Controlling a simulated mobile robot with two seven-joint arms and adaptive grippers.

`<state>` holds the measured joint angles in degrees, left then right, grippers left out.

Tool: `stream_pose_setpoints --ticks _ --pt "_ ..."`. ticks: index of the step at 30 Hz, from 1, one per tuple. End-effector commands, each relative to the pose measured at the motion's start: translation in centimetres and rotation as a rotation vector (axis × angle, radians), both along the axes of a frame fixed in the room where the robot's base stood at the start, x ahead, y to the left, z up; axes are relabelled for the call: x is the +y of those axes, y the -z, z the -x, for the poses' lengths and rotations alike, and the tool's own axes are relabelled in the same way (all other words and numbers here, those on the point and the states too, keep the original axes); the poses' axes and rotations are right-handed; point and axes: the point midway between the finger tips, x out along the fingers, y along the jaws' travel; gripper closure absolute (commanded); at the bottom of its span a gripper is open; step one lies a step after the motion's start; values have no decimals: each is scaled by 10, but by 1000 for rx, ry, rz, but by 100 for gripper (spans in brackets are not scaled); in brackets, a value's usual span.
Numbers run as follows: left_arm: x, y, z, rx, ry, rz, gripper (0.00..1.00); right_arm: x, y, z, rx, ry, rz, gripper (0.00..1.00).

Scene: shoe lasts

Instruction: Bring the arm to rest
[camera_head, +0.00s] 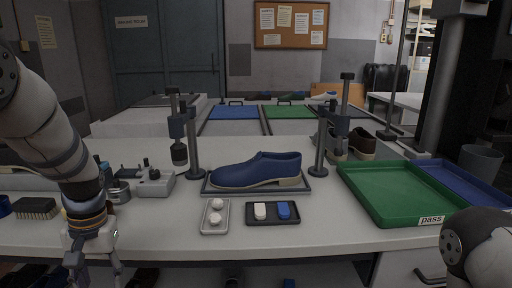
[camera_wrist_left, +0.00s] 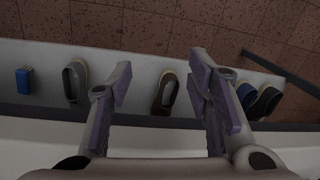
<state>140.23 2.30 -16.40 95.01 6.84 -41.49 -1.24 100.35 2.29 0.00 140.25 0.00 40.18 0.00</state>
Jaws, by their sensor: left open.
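My left arm (camera_head: 45,135) comes in from the left and hangs down at the table's front left edge. My left gripper (camera_head: 92,272) points downward in front of the table edge, its fingers apart and partly cut off by the bottom of the picture. In the left wrist view the left gripper (camera_wrist_left: 160,85) is open, with nothing between its two fingers. Below it is a pale shelf with several shoes, among them a brown shoe (camera_wrist_left: 166,92) seen between the fingers. Part of my right arm (camera_head: 480,248) shows at the lower right; its gripper is not in view.
A blue shoe (camera_head: 256,170) lies on a dark-edged mat between two clamp stands (camera_head: 193,145). Small trays (camera_head: 215,229) lie in front. A green tray (camera_head: 372,200) marked "pass" is at the right. A brush (camera_head: 36,208) is near my left arm.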

Motion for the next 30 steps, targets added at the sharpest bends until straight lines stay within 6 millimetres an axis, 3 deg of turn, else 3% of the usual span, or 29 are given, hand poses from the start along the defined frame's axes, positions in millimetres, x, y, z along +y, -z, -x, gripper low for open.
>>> stream_pose_setpoints --ticks 1,3,5,6,9,12,14,18,30 --pt "-7 41 23 31 23 -5 54 0 0 1 2 0 0 100" --pt "-18 95 59 51 67 -12 54 0 -1 1 3 0 0 100" --pt "-31 136 99 65 108 -9 54 0 -1 2 4 0 0 100" --pt "-41 160 129 74 136 -1 54 0 -1 2 4 0 0 100" --pt "-69 196 206 86 196 35 54 0 -1 1 3 0 0 100" --pt "-93 206 266 88 232 79 54 0 -1 1 2 0 0 100" --pt "-103 205 290 85 244 101 54 0 -1 1 2 0 0 100" --pt "-114 202 312 75 252 126 54 0 -1 1 2 0 0 100" --pt "-114 202 312 74 252 126 54 0 -1 1 2 0 0 100"
